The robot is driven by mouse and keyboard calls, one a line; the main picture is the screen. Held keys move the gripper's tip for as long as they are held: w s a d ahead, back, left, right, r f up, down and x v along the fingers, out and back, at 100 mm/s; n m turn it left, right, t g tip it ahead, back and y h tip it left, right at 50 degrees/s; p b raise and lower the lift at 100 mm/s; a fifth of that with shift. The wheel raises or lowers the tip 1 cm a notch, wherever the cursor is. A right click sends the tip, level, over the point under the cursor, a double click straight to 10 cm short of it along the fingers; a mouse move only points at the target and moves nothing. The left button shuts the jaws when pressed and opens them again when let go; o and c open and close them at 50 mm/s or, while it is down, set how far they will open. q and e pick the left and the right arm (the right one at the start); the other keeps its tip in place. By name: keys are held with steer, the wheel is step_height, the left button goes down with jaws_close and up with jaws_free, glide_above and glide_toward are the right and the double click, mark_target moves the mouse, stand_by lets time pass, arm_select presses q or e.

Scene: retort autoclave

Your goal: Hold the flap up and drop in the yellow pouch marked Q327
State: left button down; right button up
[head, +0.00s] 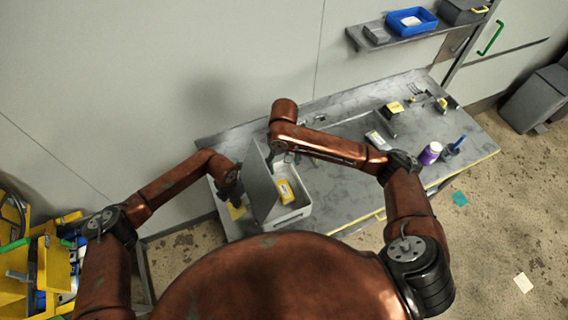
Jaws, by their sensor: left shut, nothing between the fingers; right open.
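A pale box (293,213) stands at the left end of the grey table. Its grey flap (261,186) stands steeply raised on the box's left side. A yellow pouch (285,191) with a pale label lies inside the box; its marking is too small to read. My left gripper (234,196) is shut and empty, close against the flap's outer left side; I cannot tell whether it touches. My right gripper (280,158) is open, above the far end of the box and apart from the pouch. Its fingertips are small and dark here.
A yellow piece (237,212) lies left of the flap. Further right on the table (345,195) are a pale labelled item (376,140), a purple-and-white jar (431,153) and a dark holder with a blue item (453,147). A shelf with a blue bin (411,21) hangs behind.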

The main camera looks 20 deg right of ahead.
arm_select(q)
steer(key=shift+r+p, duration=1.15)
steer(key=shift+r, duration=1.3)
step_height(320, 180, up, 9)
steer(key=shift+f, duration=0.1)
